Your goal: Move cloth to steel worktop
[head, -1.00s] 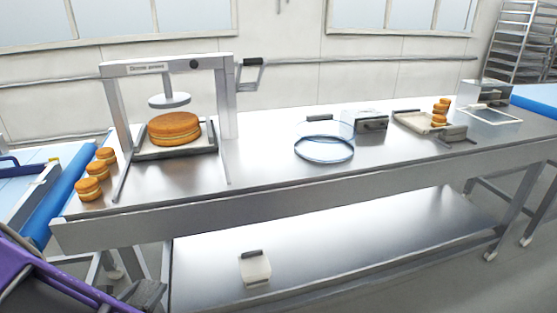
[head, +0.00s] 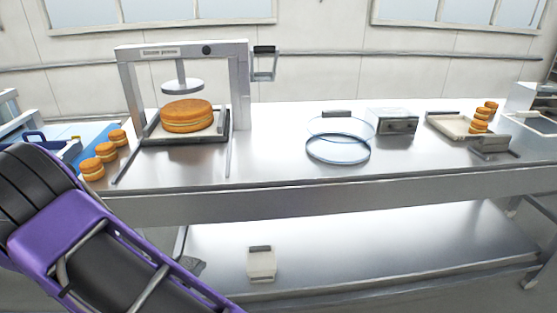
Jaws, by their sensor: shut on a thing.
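The steel worktop (head: 270,158) is a long bright metal table top across the middle of the head view. I do not see the cloth in this view. My purple and black arm crosses the lower left and runs out at the bottom edge. My gripper is not in view, so what it holds does not show.
A press frame (head: 240,90) with an orange cake (head: 187,116) stands at the worktop's left, with small cakes (head: 106,151) beside it. Clear hoops (head: 337,150), a metal box (head: 392,121) and a tray (head: 452,126) stand right. The front middle is bare. A scraper (head: 262,265) lies on the lower shelf.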

